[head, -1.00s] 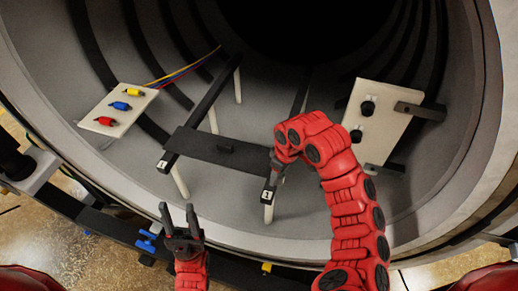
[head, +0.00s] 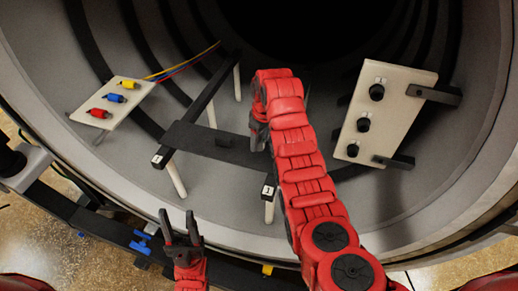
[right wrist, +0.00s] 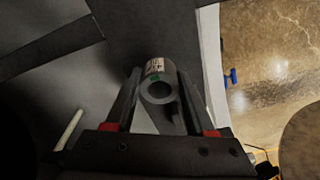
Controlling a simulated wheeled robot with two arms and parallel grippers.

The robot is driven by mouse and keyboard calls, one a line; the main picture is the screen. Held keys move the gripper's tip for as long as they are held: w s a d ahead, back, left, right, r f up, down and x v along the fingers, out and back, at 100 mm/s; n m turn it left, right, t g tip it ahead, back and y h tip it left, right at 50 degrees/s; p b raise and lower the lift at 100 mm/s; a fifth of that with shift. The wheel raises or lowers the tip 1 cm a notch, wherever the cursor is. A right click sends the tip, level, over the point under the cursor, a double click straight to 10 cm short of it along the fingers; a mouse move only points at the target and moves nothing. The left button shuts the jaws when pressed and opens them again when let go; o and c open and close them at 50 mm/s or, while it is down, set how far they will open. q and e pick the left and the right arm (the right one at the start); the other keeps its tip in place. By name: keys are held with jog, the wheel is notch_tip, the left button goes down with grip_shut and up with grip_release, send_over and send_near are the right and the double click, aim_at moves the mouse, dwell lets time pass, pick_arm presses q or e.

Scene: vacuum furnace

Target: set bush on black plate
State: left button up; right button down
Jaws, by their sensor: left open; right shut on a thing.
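My left gripper (head: 180,228) is open and empty, outside the furnace's front rim.
A white panel (head: 398,110) with several black knobs stands at the right. A white board (head: 100,115) with yellow, blue and red plugs sits at the left. Rail fronts (head: 268,192) stand on white posts. The furnace floor between the posts is bare.

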aim_at(259, 147)
jog(key=shift+w, duration=0.1)
notch_tip(259, 147, down, 3)
jog(key=shift+r+p, duration=0.1)
jog(key=shift+p, duration=1.05)
jog(key=shift+f, duration=0.25)
jog(key=shift+w, duration=0.1)
jog(key=shift+f, duration=0.15)
jog(key=shift+c, duration=1.3)
grip_release()
